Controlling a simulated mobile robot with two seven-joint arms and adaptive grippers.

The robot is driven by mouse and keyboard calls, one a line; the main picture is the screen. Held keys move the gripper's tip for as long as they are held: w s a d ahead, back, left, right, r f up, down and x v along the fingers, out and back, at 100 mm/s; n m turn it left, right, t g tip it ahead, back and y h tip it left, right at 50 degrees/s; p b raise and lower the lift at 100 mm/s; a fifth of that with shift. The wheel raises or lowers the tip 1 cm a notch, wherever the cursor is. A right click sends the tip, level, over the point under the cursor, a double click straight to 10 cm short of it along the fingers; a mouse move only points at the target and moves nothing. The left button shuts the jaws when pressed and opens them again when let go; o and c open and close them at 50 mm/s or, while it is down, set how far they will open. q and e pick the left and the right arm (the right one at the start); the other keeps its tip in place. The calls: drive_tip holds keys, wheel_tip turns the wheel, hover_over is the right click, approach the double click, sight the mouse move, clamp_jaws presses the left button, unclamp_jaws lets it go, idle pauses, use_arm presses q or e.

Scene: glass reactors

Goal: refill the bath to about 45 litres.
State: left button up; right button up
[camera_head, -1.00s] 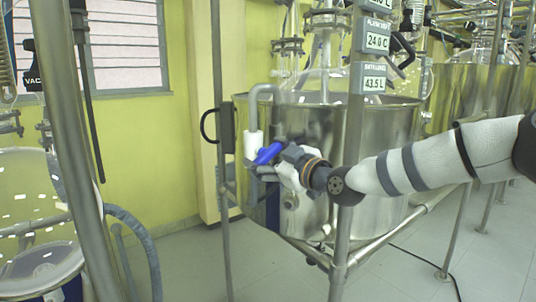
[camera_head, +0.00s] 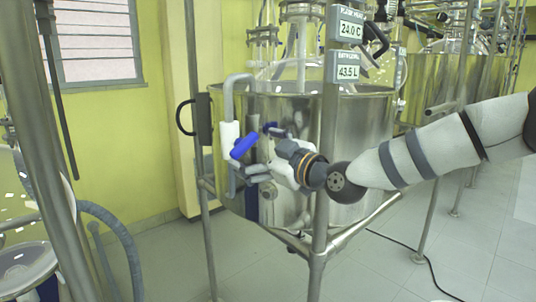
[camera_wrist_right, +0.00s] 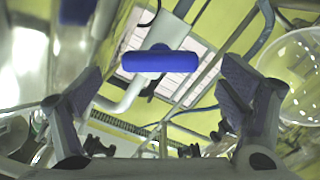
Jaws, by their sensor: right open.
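The bath is a steel vessel (camera_head: 365,130) in a pipe frame. Its level display (camera_head: 345,70) reads 43.5 L. A blue valve handle (camera_head: 244,146) sits on the grey and white fill pipe (camera_head: 229,138) at the bath's left front; it slants up to the right in the head view. My right gripper (camera_head: 260,156) is open and empty beside the handle, to its lower right. In the right wrist view the blue handle (camera_wrist_right: 160,61) lies crosswise ahead, between the lines of the two spread fingers, with a visible gap at each side. My left gripper is out of view.
A frame post (camera_head: 327,170) stands in front of the bath, close by my right forearm. A second display (camera_head: 346,27) reads 24.0 C. A glass vessel (camera_head: 25,265) and a grey hose (camera_head: 115,232) are at left. Tiled floor (camera_head: 375,270) is clear in front.

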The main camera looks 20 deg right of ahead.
drive_tip(key=v, duration=0.7)
drive_tip(key=shift+s, duration=0.15)
idle(7.2)
